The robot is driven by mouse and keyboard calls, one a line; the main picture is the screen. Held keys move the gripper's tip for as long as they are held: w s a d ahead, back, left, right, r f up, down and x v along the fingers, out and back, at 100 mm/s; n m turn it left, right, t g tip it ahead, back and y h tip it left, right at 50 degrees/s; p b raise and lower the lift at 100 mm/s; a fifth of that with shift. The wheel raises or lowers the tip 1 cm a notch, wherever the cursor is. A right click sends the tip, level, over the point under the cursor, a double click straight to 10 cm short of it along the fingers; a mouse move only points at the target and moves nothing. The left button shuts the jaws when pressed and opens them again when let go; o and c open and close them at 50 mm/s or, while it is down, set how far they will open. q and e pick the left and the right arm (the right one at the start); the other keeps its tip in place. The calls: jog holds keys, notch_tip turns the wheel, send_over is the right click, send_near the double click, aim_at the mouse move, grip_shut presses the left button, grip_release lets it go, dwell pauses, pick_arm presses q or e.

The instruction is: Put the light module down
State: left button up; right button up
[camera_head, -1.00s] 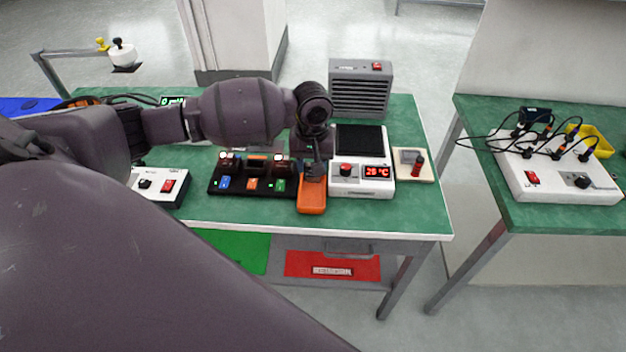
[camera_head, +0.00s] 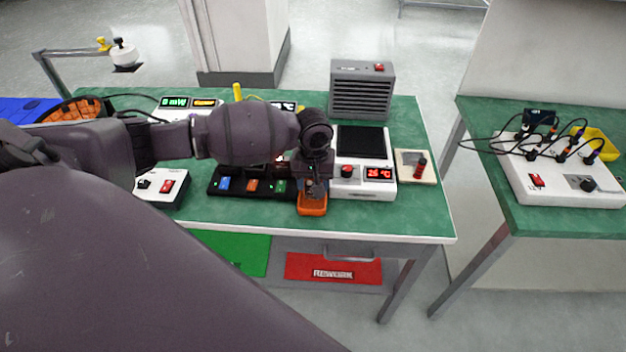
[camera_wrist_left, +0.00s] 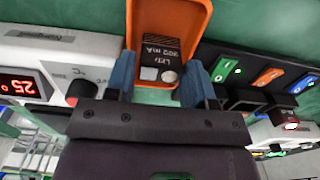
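My left gripper (camera_head: 316,188) hangs over the orange tray (camera_head: 312,207) on the green table. In the left wrist view the orange tray (camera_wrist_left: 197,14) lies beyond the two blue fingers of the left gripper (camera_wrist_left: 160,78). A dark module (camera_wrist_left: 158,48) labelled "LED 200 mA", with a light square and a round spot at its near end, is between the fingers, over or in the tray. The fingers flank it closely; whether they press on it or stand slightly apart is unclear. My right gripper is not in view.
A white unit (camera_head: 377,190) reading 25 °C stands right of the tray. A black board (camera_head: 238,193) with blue, orange and green switches stands left of it. A grey heater-like box (camera_head: 360,90) is behind. A beige pad (camera_head: 426,175) lies at the right.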

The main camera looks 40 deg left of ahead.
aim_at(313, 184)
pick_arm(q)
jog(key=shift+r, duration=0.1)
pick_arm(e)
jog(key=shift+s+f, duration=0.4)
pick_arm(q)
jog(key=shift+r, duration=0.3)
notch_tip(313, 184, up, 12)
jog(key=p, duration=0.2)
jog(key=shift+f, duration=0.2)
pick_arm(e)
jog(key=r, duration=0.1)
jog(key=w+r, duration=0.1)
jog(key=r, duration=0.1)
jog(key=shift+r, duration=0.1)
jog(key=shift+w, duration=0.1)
